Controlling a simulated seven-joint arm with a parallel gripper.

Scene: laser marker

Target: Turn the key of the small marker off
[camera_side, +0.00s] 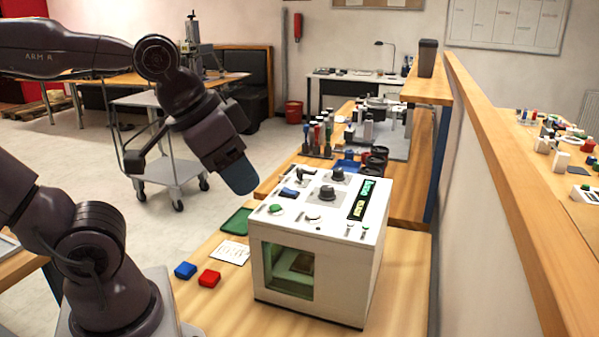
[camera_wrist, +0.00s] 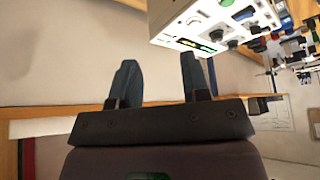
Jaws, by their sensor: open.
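The small marker is a white box (camera_side: 345,283) with a greenish front window, standing on the wooden table. Its top panel carries black knobs (camera_side: 327,192), a green button (camera_side: 275,209), a blue part, a small lit display (camera_side: 361,200) and small switches. I cannot tell for sure which of these is the key, or how it is turned. My gripper (camera_side: 241,178) is above and left of the marker, apart from it. In the wrist view my gripper (camera_wrist: 160,80) has its two blue fingers apart with nothing between them. Part of the marker (camera_wrist: 187,22) shows beyond them at the upper right.
A blue block (camera_side: 185,270) and a red block (camera_side: 209,278) lie left of the marker, near a white card (camera_side: 231,252) and a green tray (camera_side: 238,222). Tools and black cups (camera_side: 376,158) stand behind it. A wooden-topped partition (camera_side: 500,180) runs along the right.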

